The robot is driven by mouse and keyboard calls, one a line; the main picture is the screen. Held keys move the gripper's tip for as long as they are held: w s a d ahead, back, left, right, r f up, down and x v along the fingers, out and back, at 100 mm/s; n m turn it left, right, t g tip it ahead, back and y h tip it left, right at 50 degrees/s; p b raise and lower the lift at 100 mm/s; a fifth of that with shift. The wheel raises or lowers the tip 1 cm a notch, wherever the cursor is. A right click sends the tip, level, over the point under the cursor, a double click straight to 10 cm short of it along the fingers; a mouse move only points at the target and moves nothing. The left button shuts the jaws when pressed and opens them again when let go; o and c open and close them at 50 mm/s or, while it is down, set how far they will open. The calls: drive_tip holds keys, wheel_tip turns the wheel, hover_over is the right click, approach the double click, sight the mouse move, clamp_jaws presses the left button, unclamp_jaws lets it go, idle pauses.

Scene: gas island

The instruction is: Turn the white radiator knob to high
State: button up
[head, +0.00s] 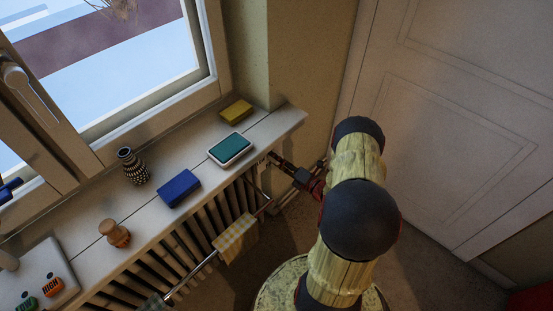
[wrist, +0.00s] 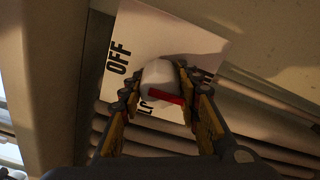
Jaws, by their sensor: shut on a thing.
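The white knob (wrist: 159,73) with a red mark (wrist: 168,98) sits on a white plate (wrist: 190,38) in the wrist view. The plate reads OFF at upper left. A partly covered label starting with L lies below the knob, and another partly hidden label lies to its right. The red mark lies across the knob's lower side, slanting slightly down to the right. My gripper (wrist: 157,87) has a finger on each side of the knob and is shut on it. In the head view, my gripper (head: 284,168) reaches the radiator's right end beneath the sill; the knob is hidden there.
The window sill (head: 206,152) holds a yellow block (head: 236,110), a teal-topped tray (head: 230,149), a blue box (head: 179,188), a patterned vase (head: 132,166) and a wooden-topped jar (head: 115,233). A checked cloth (head: 235,238) hangs on a rail by the radiator (head: 192,245). A door (head: 455,120) stands right.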

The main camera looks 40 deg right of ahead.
drive_tip(key=o, duration=1.2)
drive_tip(key=shift+c, duration=0.2)
